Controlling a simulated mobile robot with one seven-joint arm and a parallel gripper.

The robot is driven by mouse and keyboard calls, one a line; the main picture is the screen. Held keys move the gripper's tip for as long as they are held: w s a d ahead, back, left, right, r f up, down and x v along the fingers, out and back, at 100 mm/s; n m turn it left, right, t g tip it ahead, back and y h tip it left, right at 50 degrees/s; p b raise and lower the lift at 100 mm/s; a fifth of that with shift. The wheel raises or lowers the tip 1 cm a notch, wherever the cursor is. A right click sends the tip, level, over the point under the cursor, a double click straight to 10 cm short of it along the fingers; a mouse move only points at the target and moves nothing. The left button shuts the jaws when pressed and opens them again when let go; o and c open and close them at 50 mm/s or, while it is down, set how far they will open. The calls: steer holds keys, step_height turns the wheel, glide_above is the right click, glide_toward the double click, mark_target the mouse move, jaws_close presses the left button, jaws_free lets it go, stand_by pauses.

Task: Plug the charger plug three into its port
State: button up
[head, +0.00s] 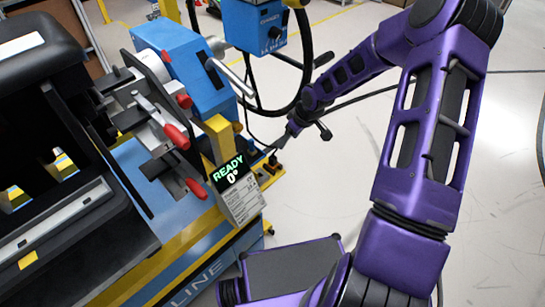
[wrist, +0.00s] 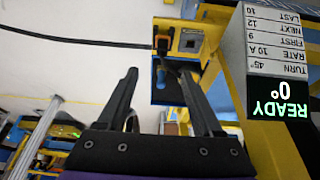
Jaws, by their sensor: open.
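My gripper (wrist: 157,72) is open in the wrist view, its two dark fingers apart with nothing clearly held between them. Ahead of the fingertips is a yellow panel (wrist: 205,47) with a grey square socket (wrist: 190,40). An orange and black plug-like piece (wrist: 162,43) sits at the panel's left side; I cannot tell which plug number it is or whether it is seated. A blue part (wrist: 159,76) shows between the fingertips. In the head view my gripper (head: 278,146) is small, just above the yellow panel (head: 272,167); contact there cannot be made out.
The READY display (head: 228,172) stands close beside the panel and shows 0°; it also shows at the right of the wrist view (wrist: 282,100). A blue machine with red-handled clamps (head: 176,136) is to the left. Open floor (head: 325,185) lies to the right.

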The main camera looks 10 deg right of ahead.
mark_target(274, 157)
steer(key=b+x, duration=0.1)
steer(key=x, duration=0.4)
steer(key=b+x, duration=0.1)
steer(key=x, duration=0.5)
steer(key=a+b+x, duration=0.1)
steer(key=x, duration=0.5)
steer(key=shift+w, duration=0.35)
jaws_close()
